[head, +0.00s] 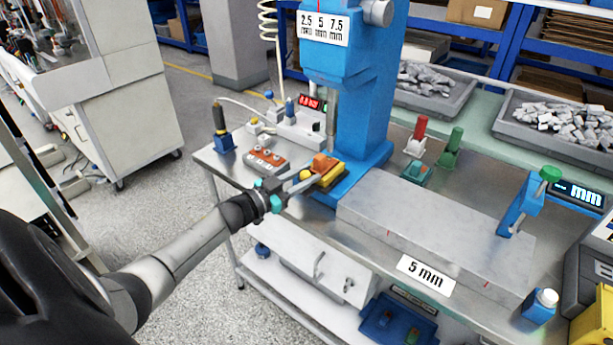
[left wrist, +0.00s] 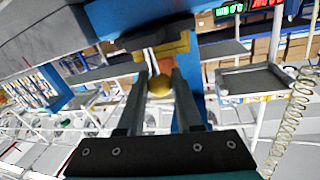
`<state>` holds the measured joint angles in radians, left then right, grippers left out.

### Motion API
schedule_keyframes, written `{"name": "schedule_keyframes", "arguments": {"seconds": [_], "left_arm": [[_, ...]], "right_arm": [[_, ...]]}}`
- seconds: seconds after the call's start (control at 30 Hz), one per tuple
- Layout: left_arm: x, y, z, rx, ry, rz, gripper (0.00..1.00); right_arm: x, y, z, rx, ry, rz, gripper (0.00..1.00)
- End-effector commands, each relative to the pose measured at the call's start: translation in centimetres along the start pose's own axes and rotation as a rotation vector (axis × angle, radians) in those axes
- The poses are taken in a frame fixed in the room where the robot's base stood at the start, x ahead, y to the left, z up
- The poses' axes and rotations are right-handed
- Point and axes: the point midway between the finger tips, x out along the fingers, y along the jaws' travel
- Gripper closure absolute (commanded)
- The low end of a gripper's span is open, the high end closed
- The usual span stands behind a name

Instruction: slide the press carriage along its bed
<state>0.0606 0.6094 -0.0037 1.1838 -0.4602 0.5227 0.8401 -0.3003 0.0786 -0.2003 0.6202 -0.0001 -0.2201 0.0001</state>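A tall blue press (head: 362,110) stands at the left end of a long pale grey bed (head: 420,220) on the bench. An orange and yellow block (head: 328,175) sits low at its front left. A round yellow knob (left wrist: 159,86) shows in front of it. My left gripper (head: 312,181) is at this block, its fingers pointing towards the press. In the left wrist view its two fingers (left wrist: 160,84) lie on either side of the knob. I cannot tell whether they touch it. My right gripper is not in view.
A blue clamp with a green knob (head: 549,173) stands at the bed's right end. A red-handled piece (head: 420,130) and a green-handled piece (head: 452,145) stand behind the bed. An orange button box (head: 265,161) is left of the press. The bed's top between press and clamp is clear.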

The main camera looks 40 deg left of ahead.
Motion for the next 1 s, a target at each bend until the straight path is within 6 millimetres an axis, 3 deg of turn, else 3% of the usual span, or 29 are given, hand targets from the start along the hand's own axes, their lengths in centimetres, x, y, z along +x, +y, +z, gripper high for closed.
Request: {"name": "schedule_keyframes", "arguments": {"seconds": [0.03,0.27,0.67,1.0], "left_arm": [[-0.1,-0.6,0.0,0.002,-0.005,-0.014,0.61],[-0.1,-0.5,0.0,0.001,-0.004,-0.011,0.36],[-0.8,-0.3,0.1,0.000,-0.005,-0.007,0.36],[-5.8,-0.3,0.0,0.001,-0.007,-0.007,0.36]], "right_arm": [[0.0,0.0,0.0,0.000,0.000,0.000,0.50],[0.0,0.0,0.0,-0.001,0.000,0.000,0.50],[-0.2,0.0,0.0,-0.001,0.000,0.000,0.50],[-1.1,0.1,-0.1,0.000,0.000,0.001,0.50]]}}
